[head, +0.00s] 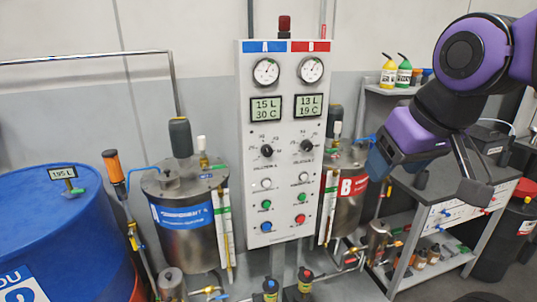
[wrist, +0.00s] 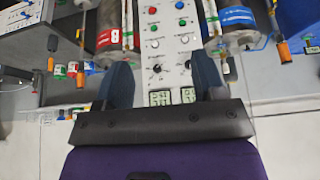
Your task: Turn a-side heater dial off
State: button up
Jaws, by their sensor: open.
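The grey control panel (head: 286,215) has a blue A header on the left and a red B header on the right. The A-side black dial (head: 266,151) sits below the A display, which reads 15 L and 30 C. The matching B-side dial (head: 306,146) is to its right. The small print under the dials is too blurred to read, and their pointer settings are unclear. My gripper (head: 380,163) is right of the panel, apart from both dials. In the wrist view the panel appears upside down beyond my open, empty gripper (wrist: 161,62), with the A side on the right.
A steel tank with a blue label (head: 183,215) stands left of the panel, and a red-labelled B tank (head: 350,187) stands right. A blue drum (head: 45,235) is far left. A grey workbench (head: 440,195) is at right. Valves and small bottles crowd the panel's foot.

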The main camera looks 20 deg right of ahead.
jog(key=w+a+f+t+y, duration=0.1)
jog(key=w+a+f+t, duration=0.15)
jog(key=w, duration=0.85)
jog(key=w+a+f+t, duration=0.1)
jog(key=w+f+t, duration=0.25)
jog(key=w, duration=0.75)
jog(key=t+h, duration=0.1)
jog(key=t, duration=0.6)
send_near(268, 152)
jog(key=w, duration=0.9)
jog(key=shift+w+r, duration=0.15)
jog(key=shift+w, duration=0.05)
jog(key=c, duration=0.9)
